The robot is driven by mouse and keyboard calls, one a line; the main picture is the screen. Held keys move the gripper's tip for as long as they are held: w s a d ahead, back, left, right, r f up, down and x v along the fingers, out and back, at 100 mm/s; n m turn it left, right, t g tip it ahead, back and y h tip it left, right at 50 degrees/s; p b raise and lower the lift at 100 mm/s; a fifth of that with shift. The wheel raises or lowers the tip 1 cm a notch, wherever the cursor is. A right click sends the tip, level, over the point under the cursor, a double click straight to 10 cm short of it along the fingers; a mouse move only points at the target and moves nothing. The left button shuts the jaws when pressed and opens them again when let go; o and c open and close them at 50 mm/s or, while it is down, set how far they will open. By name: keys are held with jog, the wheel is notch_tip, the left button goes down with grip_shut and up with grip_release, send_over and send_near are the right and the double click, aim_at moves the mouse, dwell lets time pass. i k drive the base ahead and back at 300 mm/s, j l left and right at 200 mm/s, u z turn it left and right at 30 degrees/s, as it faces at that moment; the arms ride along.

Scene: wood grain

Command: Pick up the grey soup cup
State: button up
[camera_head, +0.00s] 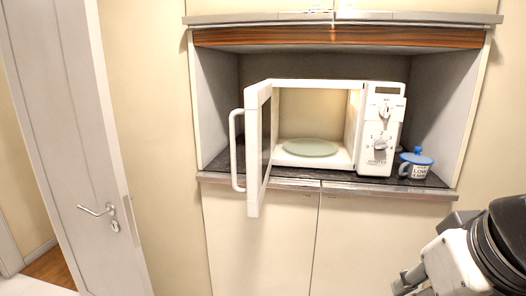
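A small cup (417,172) stands upright on the dark counter of the niche, just right of the microwave. My gripper (404,284) is at the lower right, in front of and below the counter, well apart from the cup. The frame's bottom edge cuts part of it off, so its opening is unclear.
A white microwave (382,132) stands in the niche with its door (255,150) swung open toward me, past the counter edge (330,186). A glass plate (311,147) lies inside. Closed cabinets are below. A white door (75,150) is at left.

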aim_at(412, 171)
jog(key=i+j, duration=0.4)
jog(key=i+j+u, duration=0.1)
jog(key=i+j, duration=0.3)
jog(key=i, duration=0.2)
jog(key=z, duration=1.35)
jog(key=i+l+z, duration=0.1)
jog(key=i+l, duration=0.15)
jog(key=i+l+z, duration=0.1)
jog(key=i, duration=0.4)
jog(key=l, duration=0.1)
